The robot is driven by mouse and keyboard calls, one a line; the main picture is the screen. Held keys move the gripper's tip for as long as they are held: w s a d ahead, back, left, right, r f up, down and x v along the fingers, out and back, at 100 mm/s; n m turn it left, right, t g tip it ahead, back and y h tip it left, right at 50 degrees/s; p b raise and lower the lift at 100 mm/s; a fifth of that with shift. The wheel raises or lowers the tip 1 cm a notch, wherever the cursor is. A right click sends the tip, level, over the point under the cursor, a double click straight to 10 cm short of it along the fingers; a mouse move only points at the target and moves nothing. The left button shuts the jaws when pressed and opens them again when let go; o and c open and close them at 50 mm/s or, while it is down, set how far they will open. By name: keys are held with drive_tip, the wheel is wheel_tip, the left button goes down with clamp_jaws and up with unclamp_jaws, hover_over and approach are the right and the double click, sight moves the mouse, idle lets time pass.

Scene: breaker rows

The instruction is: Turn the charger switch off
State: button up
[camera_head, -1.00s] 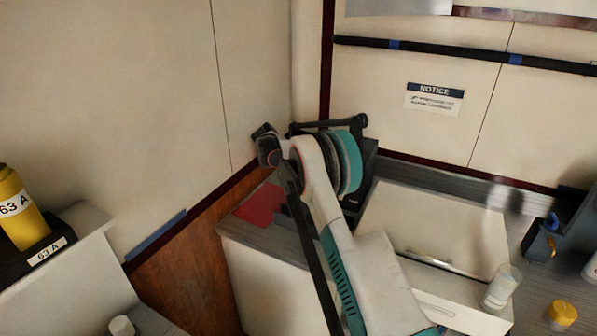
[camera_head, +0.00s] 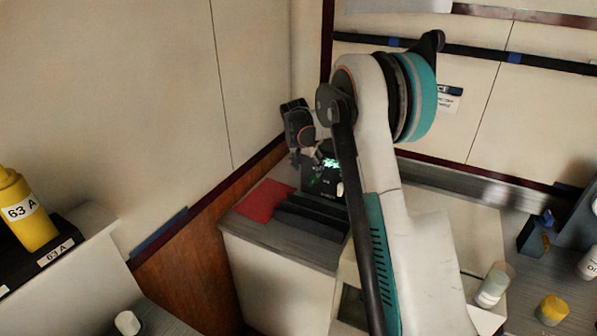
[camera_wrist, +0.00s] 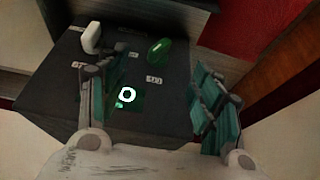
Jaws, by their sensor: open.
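A dark charger box (camera_head: 318,186) with glowing green marks stands on the grey counter beyond my arm. In the wrist view its dark face (camera_wrist: 150,112) carries a white lever-like piece (camera_wrist: 91,38), a green oval piece (camera_wrist: 159,50) and a lit ring on a green display (camera_wrist: 127,95). Small labels beside them are too small to read, so I cannot tell which piece is the switch. My gripper (camera_wrist: 152,92) is open and empty, its two teal fingers apart over the box face. In the head view my gripper (camera_head: 298,154) hangs just left of and above the box.
A red mat (camera_head: 265,200) lies left of the box. A yellow bottle (camera_head: 25,212) marked 63 A stands at the far left. A clear jar (camera_head: 493,284) and a yellow-capped item (camera_head: 552,310) are at the right. The wall corner is close behind.

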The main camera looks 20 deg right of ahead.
drive_tip(key=s+a+r+n+t+b, duration=0.1)
drive_tip(key=s+a+r+n+b, duration=0.1)
drive_tip(key=s+a+r, duration=0.3)
drive_tip(key=s+a+r+n+t+y+b, duration=0.1)
drive_tip(key=s+a+r, duration=0.5)
drive_tip(key=s, duration=0.7)
drive_tip(key=shift+s+a+n+b, duration=0.15)
drive_tip(key=shift+a+n+b, duration=0.65)
drive_tip(key=shift+b, duration=0.6)
drive_tip(key=shift+d+r, duration=0.1)
drive_tip(key=shift+d, duration=0.05)
drive_tip(key=shift+c, duration=0.6)
